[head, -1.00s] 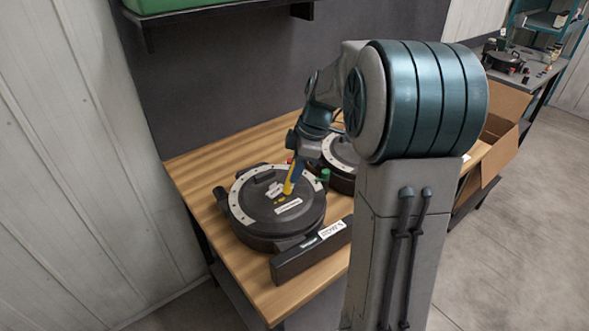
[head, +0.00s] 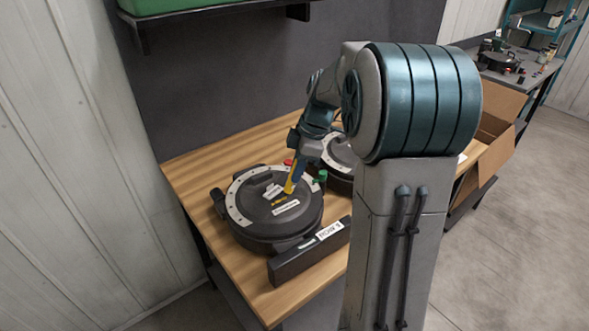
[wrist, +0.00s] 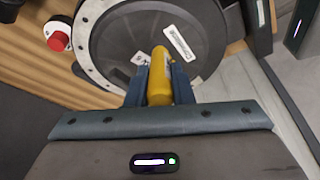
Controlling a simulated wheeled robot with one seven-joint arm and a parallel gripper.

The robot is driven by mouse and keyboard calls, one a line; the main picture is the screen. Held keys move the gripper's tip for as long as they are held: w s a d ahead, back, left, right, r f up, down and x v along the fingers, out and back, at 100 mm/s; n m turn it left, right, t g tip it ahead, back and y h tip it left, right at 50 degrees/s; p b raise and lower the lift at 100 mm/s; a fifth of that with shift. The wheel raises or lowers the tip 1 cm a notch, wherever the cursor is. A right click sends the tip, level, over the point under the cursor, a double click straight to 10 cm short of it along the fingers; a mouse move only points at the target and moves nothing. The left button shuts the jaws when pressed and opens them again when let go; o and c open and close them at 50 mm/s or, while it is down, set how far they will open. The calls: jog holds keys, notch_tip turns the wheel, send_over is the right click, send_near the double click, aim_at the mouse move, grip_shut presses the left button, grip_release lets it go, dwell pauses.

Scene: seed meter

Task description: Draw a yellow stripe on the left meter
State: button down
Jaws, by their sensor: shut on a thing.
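The left meter (head: 244,223) is a round dark lidded unit with a pale rim arc and white labels, on the wooden table. A short yellow mark (head: 279,201) shows on its lid. My gripper (head: 299,168) is shut on a yellow marker (head: 290,186), which points down at the lid beside the mark. Whether the tip touches the lid cannot be told. In the wrist view, the marker (wrist: 160,75) sits between the two fingers of my gripper (wrist: 158,80), over the dark lid (wrist: 112,40); its tip and the mark are hidden there.
A second meter (head: 340,156) stands behind to the right, partly hidden by my arm. A red-capped thing (head: 289,162) and a green-capped thing (head: 321,176) stand near the meters. A dark bar with a row label (head: 298,262) lies along the front. A cardboard box (head: 505,104) is at right.

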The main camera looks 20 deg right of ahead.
jog(key=shift+w+d, duration=0.1)
jog(key=shift+d, duration=0.2)
dwell(0.4)
jog(key=shift+r+p, duration=1.9)
jog(key=shift+r, duration=1.1)
